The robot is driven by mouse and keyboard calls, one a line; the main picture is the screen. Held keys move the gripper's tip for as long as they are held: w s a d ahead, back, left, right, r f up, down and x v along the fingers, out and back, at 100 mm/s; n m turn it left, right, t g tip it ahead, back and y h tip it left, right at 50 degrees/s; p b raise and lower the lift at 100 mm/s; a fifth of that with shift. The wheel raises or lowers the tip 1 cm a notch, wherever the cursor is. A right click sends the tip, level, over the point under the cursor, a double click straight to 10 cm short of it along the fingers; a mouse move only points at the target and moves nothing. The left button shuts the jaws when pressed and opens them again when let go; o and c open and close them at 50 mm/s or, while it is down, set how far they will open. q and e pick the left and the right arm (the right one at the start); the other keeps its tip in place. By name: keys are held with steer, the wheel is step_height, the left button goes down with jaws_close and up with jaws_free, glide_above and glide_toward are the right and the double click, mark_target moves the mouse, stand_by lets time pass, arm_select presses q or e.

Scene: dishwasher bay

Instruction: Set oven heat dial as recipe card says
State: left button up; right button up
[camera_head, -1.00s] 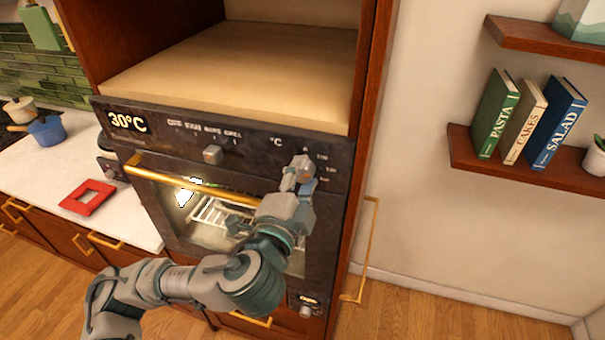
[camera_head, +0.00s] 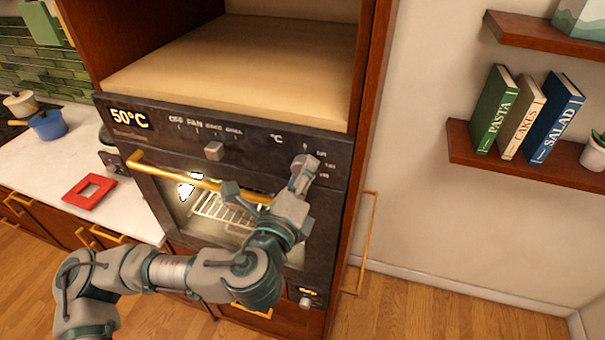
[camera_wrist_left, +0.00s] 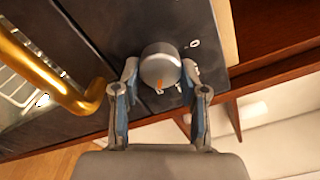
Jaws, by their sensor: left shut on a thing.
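My left gripper (camera_head: 303,172) is at the right end of the black oven panel, at the temperature dial beside the °C mark. In the left wrist view, the fingers of the gripper (camera_wrist_left: 160,76) are shut on the round grey heat dial (camera_wrist_left: 158,62), one on each side. The dial has an orange mark on its face. In the head view the gripper mostly hides the dial. The oven display (camera_head: 129,118) reads 50°C. A second knob (camera_head: 213,151) sits under the OFF, FAN and other mode labels. I see no readable recipe card. My right gripper is out of view.
A gold oven handle (camera_head: 190,180) runs across the door below the panel. A red square frame (camera_head: 75,203) lies on the white counter, with a blue pot (camera_head: 47,126) behind it. Books (camera_head: 495,115) stand on a shelf (camera_head: 530,170) at right.

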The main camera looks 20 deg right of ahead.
arm_select(q)
steer(key=shift+w+a+r+m, duration=0.1)
steer(key=shift+w+m, duration=0.05)
steer(key=shift+m, duration=0.55)
steer(key=o, duration=1.1)
steer(key=shift+w, duration=0.1)
steer(key=shift+w+d+f, duration=0.2)
steer(key=shift+w, duration=0.1)
steer(key=v, duration=0.7)
steer(key=shift+s+a, duration=0.15)
steer(key=shift+s, duration=0.05)
steer(key=shift+f, duration=0.1)
